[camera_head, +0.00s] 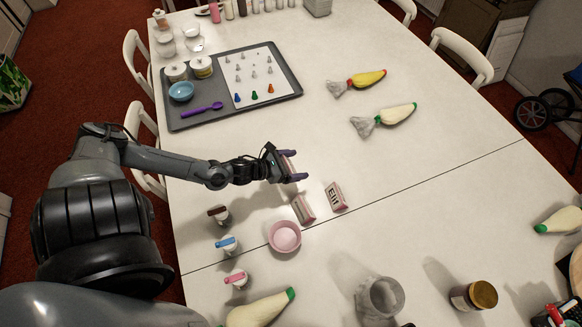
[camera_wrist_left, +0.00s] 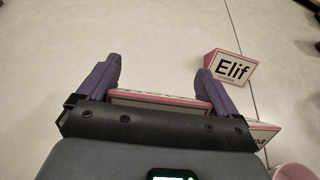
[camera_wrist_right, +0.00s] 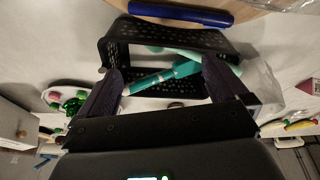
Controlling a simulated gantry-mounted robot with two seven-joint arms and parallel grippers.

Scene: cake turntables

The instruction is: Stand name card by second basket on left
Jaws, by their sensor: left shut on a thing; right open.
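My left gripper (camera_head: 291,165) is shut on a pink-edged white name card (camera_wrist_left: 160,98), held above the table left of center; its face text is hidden. A dark basket-like edge (camera_head: 576,268) shows at the head view's right border.
A pink bowl (camera_head: 285,236) and several small bottles, one blue-topped (camera_head: 228,244), stand near the cards. A grey tray (camera_head: 280,64) lies farther back. Piping bags (camera_head: 362,80) lie right of it. A glass jar (camera_head: 381,297) stands in front. The table's middle right is clear.

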